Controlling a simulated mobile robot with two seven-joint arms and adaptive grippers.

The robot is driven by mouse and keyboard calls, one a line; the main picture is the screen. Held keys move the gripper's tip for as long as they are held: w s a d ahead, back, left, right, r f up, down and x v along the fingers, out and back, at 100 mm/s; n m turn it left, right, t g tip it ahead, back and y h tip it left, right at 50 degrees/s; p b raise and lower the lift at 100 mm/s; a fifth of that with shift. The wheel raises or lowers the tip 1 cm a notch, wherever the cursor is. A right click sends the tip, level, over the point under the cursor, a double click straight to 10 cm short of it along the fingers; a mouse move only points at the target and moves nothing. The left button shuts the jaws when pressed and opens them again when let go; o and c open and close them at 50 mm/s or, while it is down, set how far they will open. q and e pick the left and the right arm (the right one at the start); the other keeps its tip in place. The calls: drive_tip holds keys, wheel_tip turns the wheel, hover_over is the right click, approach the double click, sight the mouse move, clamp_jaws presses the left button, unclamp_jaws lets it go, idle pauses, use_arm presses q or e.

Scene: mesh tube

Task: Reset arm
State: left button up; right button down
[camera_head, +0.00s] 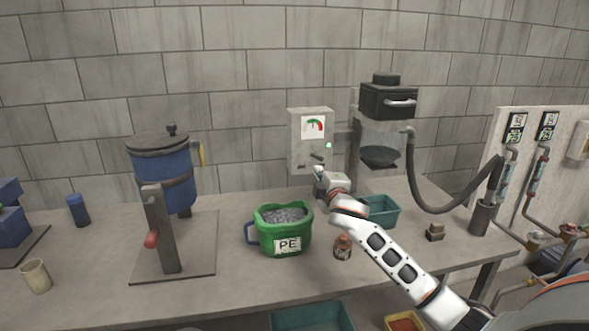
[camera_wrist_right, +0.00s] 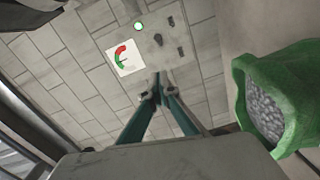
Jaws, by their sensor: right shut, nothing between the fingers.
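My right arm reaches in from the lower right in the head view. Its gripper (camera_head: 319,172) is in front of the grey control box (camera_head: 310,165), close to the small lever (camera_head: 317,157) on it. In the right wrist view the fingers (camera_wrist_right: 157,88) meet at their tips, shut and empty, in front of the box (camera_wrist_right: 165,50). The box has a red and green gauge (camera_head: 313,126) and a lit green lamp (camera_head: 329,145). Whether the gripper touches the lever I cannot tell. My left gripper is not in view.
A green PE bag (camera_head: 284,240) of grey granules and a small brown bottle (camera_head: 342,247) stand near my arm. A teal bin (camera_head: 384,212) is behind the arm, under the machine (camera_head: 388,102). A blue tank press (camera_head: 165,180) stands at left.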

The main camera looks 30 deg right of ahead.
drive_tip(key=s+a+f+m+g+y, duration=0.15)
drive_tip(key=s+a+f, duration=0.25)
drive_tip(key=s+f, duration=0.4)
drive_tip(key=s+a+f+g+h, duration=0.1)
drive_tip(key=s+a+f+g, duration=0.1)
drive_tip(key=s+a+f, duration=0.45)
drive_tip(key=s+a+f+m+g, duration=0.15)
drive_tip(key=s+f, duration=0.25)
drive_tip(key=s, duration=0.5)
drive_tip(key=s+f+m+g, duration=0.1)
drive_tip(key=s+f+g, duration=0.25)
drive_tip(key=s, duration=0.55)
drive_tip(key=s+a+f+m+g, duration=0.1)
drive_tip(key=s+f, duration=0.3)
drive_tip(key=s, duration=0.5)
drive_tip(key=w+a+f+m+t+y, duration=0.1)
drive_tip(key=a+f+m+t+y, duration=0.2)
drive_tip(key=a+f+y, duration=0.4)
drive_tip(key=shift+w+a+f+t, duration=0.4)
drive_tip(key=shift+a+f, duration=3.05)
drive_tip(key=shift+a, duration=0.7)
drive_tip(key=shift+y, duration=0.25)
